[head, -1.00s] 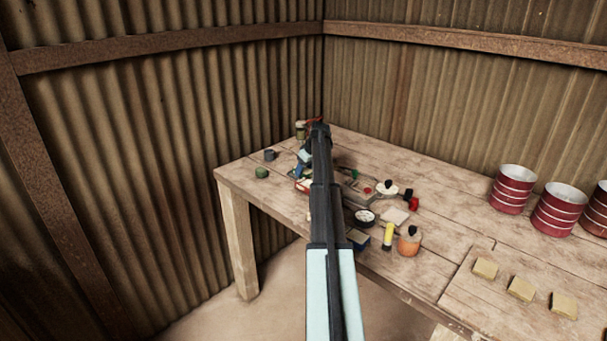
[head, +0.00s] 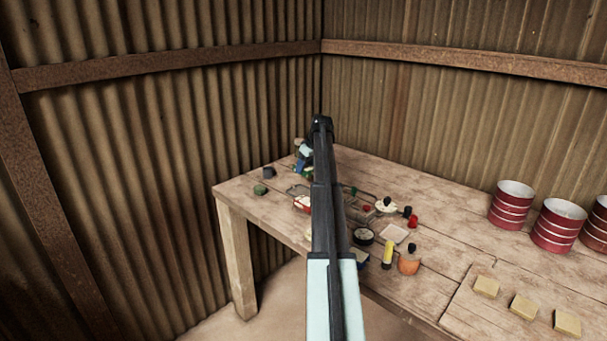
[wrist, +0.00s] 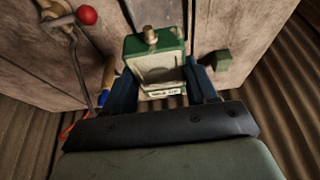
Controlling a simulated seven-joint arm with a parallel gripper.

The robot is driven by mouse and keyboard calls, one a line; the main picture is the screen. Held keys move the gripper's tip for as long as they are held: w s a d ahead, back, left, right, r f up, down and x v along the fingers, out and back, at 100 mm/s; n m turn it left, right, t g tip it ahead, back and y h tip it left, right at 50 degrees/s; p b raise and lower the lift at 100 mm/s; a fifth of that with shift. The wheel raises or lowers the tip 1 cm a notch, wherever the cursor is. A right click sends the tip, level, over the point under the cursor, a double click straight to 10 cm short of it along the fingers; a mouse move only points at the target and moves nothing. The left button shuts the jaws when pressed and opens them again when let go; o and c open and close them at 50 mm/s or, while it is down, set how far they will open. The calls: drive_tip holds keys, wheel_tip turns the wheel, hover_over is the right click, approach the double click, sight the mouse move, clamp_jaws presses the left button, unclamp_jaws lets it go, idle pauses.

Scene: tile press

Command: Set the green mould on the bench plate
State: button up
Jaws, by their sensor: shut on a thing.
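The green mould (wrist: 141,48) shows in the wrist view as a green block with a pale recessed face and a brass knob on top. My gripper (wrist: 163,88) is shut on it, with one dark blue finger at each side. A flat grey plate (wrist: 157,12), perhaps the bench plate, lies beyond the mould at the top edge of the wrist view. I cannot tell the height of the mould above the bench. In the head view my arm hides most of the gripper and the mould.
A metal lever with a red ball (wrist: 87,15) stands left of the mould. A small green block (head: 261,188) and a dark cup (head: 268,172) sit at the bench's left end. Red cans (head: 511,207) stand right.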

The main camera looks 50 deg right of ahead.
drive_tip(key=s+d+f, duration=0.1)
drive_tip(key=s+f, duration=0.1)
drive_tip(key=s, duration=1.1)
drive_tip(key=shift+d+f, duration=0.15)
drive_tip(key=shift+f, duration=0.2)
drive_tip(key=shift+f, duration=0.1)
drive_tip(key=shift+w+f, duration=0.1)
drive_tip(key=shift+f, duration=2.8)
drive_tip(key=shift+f, duration=0.4)
drive_tip(key=o, duration=1.4)
drive_tip(key=shift+c, duration=0.2)
